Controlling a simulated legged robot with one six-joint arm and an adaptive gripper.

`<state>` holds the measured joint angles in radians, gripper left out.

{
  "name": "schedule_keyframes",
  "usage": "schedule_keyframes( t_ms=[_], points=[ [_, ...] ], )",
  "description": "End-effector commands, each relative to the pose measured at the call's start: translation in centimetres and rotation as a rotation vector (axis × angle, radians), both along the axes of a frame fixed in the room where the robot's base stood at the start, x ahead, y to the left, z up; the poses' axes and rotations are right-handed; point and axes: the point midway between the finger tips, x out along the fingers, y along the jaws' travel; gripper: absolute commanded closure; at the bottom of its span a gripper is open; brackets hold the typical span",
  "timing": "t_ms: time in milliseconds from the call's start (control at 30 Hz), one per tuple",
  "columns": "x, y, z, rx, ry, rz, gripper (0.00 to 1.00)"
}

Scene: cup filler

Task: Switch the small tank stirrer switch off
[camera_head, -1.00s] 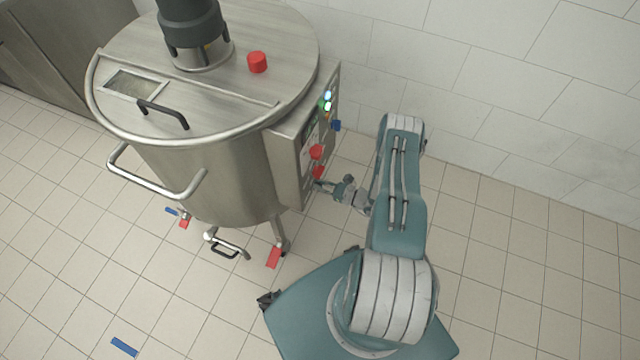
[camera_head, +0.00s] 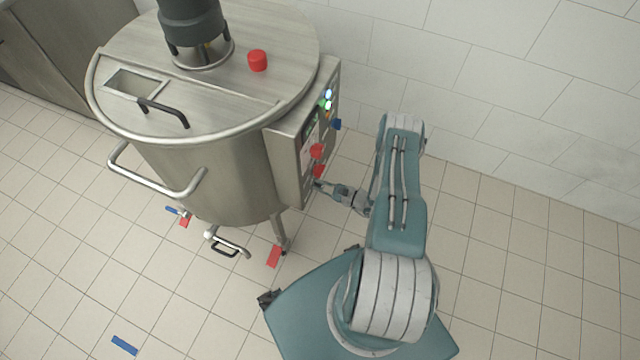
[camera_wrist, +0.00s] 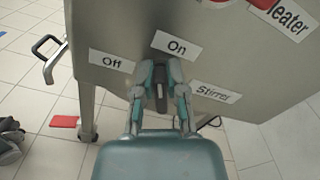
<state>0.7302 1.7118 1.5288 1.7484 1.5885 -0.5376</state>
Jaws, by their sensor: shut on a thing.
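The stirrer switch (camera_wrist: 160,91) is a small dark handle on the grey panel of the steel tank (camera_head: 215,180). In the wrist view it sits between an "Off" label (camera_wrist: 111,61) at left and an "On" label (camera_wrist: 176,44) above, with a "Stirrer" label (camera_wrist: 212,92) at lower right. The handle stands about upright in that view. My gripper (camera_wrist: 160,70) is shut on the switch, one finger on each side, hiding part of it. In the head view my gripper (camera_head: 322,186) is at the low front of the control box (camera_head: 290,165), and the switch cannot be made out.
Red knobs (camera_head: 317,152) sit just above my gripper on the box, with a blue knob (camera_head: 337,125) and lit lamps (camera_head: 328,94) higher up. A "Heater" label (camera_wrist: 287,18) is at upper right. The tiled floor (camera_head: 520,260) at right is clear.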

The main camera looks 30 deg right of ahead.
Motion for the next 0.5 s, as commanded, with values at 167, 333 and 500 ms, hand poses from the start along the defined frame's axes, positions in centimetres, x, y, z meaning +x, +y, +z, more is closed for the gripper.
schedule_keyframes(
  t_ms=[167, 333, 500],
  points=[
    [-0.09, 0.22, -0.2, -0.135, -0.103, 0.0, 1.0],
    [-0.25, 0.43, -0.41, -0.262, -0.202, 0.0, 1.0],
    [-0.39, 0.61, -0.66, -0.388, -0.3, 0.001, 1.0]
  ],
)
